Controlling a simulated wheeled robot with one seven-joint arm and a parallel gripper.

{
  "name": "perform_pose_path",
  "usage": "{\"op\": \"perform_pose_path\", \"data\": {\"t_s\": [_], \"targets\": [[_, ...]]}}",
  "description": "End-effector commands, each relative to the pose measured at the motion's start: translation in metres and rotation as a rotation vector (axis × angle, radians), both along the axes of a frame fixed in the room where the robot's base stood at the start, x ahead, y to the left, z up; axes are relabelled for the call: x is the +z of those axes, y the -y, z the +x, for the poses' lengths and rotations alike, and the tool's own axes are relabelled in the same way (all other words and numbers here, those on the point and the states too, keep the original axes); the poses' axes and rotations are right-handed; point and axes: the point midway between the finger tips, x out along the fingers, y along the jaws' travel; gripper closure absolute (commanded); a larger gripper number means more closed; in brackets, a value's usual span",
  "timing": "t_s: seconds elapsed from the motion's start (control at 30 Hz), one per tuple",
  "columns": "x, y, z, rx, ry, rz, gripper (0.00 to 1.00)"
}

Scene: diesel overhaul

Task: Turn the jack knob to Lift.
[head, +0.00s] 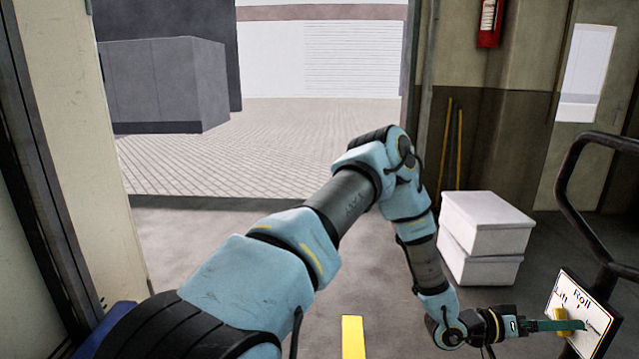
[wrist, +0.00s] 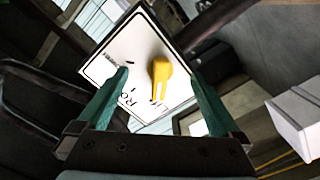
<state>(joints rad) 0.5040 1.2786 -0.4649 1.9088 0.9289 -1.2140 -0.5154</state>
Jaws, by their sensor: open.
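The jack knob (wrist: 161,72) is yellow and sits on a white label plate (wrist: 128,50) with black lettering. In the wrist view its slotted end points to the lower edge of the plate, near partly hidden letters. In the head view the plate (head: 597,322) reads Lift at left and Roll at top; the knob (head: 562,318) is partly covered by a teal finger. My gripper (wrist: 158,74) is open, with one finger on each side of the knob and gaps showing. It also shows in the head view (head: 572,325). I cannot tell exactly which word the knob marks.
A black tubular handle (head: 577,190) rises beside the plate. Two stacked white boxes (head: 485,235) stand on the floor behind my forearm. A red extinguisher (head: 489,22) hangs on the wall. A wide doorway opens at the left onto paving.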

Motion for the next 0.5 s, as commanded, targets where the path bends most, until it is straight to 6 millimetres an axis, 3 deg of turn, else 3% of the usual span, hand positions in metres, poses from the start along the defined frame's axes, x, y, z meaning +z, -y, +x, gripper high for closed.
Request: {"op": "perform_pose_path", "data": {"t_s": [0.5], "targets": [[0.000,-0.062,0.004,0.001,-0.001,0.001,0.00]]}}
